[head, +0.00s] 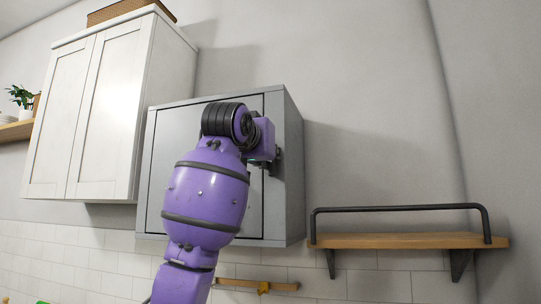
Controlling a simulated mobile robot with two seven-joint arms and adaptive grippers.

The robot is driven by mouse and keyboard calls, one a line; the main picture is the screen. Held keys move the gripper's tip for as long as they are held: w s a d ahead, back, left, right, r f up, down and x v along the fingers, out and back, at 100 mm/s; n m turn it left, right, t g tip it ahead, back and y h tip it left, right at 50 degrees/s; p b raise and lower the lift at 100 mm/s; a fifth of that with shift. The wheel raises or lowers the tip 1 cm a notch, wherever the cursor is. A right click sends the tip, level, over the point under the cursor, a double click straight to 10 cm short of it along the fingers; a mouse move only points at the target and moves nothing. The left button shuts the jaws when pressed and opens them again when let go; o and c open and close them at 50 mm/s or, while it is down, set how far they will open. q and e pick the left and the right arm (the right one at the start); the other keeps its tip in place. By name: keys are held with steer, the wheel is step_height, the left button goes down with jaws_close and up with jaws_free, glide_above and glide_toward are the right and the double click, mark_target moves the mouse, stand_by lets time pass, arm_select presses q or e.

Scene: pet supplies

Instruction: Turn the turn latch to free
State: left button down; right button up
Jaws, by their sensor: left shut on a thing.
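A grey metal cabinet (293,170) hangs on the wall in the middle of the head view, with its door closed. My left arm reaches up in front of it and covers much of the door. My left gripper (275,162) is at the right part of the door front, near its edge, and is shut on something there. The turn latch itself is hidden behind my gripper and wrist, so its angle cannot be told. My right gripper is not in view.
A white cupboard (107,115) hangs to the left, with a wicker basket (130,8) on top. A wooden shelf (400,241) with a black rail is to the right. A wooden bar (235,284) sits below the cabinet. The wall between cabinet and shelf is clear.

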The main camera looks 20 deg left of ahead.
arm_select(q)
steer(key=shift+w+f, duration=0.1)
steer(key=shift+f, duration=0.15)
steer(key=c, duration=1.8)
jaws_free()
steer(key=shift+r, duration=0.1)
steer(key=shift+o, duration=0.4)
steer(key=shift+s+r, duration=0.15)
steer(key=shift+s, duration=0.1)
steer(key=s, duration=1.2)
steer(key=shift+a, duration=0.2)
